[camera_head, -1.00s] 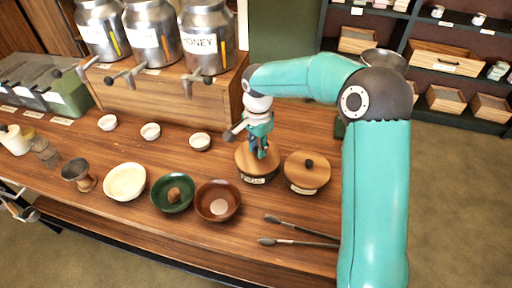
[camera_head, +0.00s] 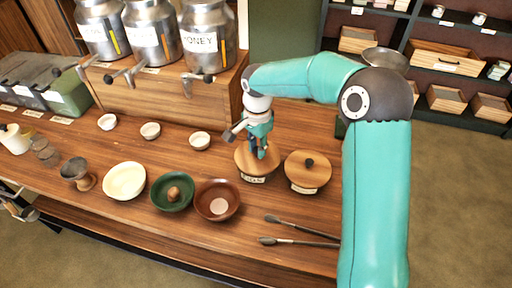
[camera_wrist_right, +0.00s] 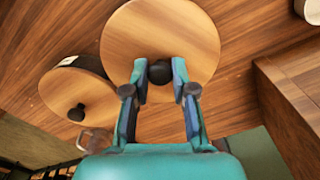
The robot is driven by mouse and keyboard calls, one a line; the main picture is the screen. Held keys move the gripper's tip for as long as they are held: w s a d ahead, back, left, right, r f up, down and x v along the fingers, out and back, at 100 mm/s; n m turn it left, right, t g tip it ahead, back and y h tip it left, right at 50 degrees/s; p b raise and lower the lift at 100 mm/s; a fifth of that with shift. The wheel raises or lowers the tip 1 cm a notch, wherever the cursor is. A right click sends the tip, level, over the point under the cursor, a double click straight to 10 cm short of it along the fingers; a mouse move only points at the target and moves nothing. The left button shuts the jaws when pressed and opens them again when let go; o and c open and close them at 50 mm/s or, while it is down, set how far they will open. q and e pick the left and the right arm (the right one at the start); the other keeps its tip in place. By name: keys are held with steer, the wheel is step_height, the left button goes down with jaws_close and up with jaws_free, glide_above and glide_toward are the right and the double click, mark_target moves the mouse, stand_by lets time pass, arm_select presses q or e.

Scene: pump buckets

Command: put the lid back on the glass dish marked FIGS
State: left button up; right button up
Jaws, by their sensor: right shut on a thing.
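The dish marked FIGS stands on the counter, with its white label (camera_head: 253,179) facing front. Its round wooden lid (camera_head: 243,161) is on or just above the dish top; I cannot tell if it is fully seated. My right gripper (camera_head: 258,150) comes down from above onto this lid. In the right wrist view the lid (camera_wrist_right: 125,45) is seen from above, its dark knob (camera_wrist_right: 160,72) between the two fingers of my right gripper (camera_wrist_right: 159,75), which is shut on it. The lid hides the dish body there. My left gripper is not in view.
A second lidded dish (camera_head: 307,171) stands close at the right. Tongs (camera_head: 300,232) lie in front. A brown bowl (camera_head: 217,201), a green bowl (camera_head: 172,191) and a cream bowl (camera_head: 124,181) stand to the left. The wooden stand with metal urns (camera_head: 170,97) is behind.

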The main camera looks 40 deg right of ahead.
steer(key=shift+f, duration=0.25)
stand_by(0.5)
steer(key=o, duration=1.3)
steer(key=shift+r, duration=0.1)
steer(key=shift+r+p, duration=1.8)
steer(key=shift+r, duration=0.9)
steer(key=shift+c, duration=0.2)
jaws_close()
